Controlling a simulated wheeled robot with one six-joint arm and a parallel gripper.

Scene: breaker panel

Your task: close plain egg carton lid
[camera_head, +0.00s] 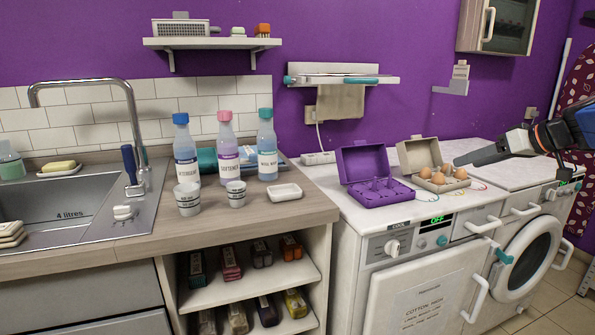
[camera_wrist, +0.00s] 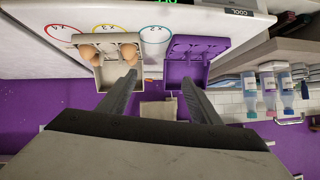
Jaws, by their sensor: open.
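The plain beige egg carton (camera_head: 436,184) stands on the white machine top with several brown eggs in its base. Its lid (camera_head: 415,153) is raised, standing up at the back. In the wrist view the carton's lid (camera_wrist: 116,73) and its eggs (camera_wrist: 90,51) show at upper left, upside down. My gripper (camera_head: 460,160) is at the right of the carton in the head view, its dark fingers pointing left. In the wrist view my gripper (camera_wrist: 159,76) is open and empty, one finger overlapping the carton's lid. Whether it touches the lid cannot be told.
A purple egg carton (camera_head: 379,190), lid open and empty of eggs, stands just left of the plain one. Coloured rings (camera_wrist: 155,34) mark the white top. Bottles (camera_head: 186,150) and cups stand on the wooden counter at left.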

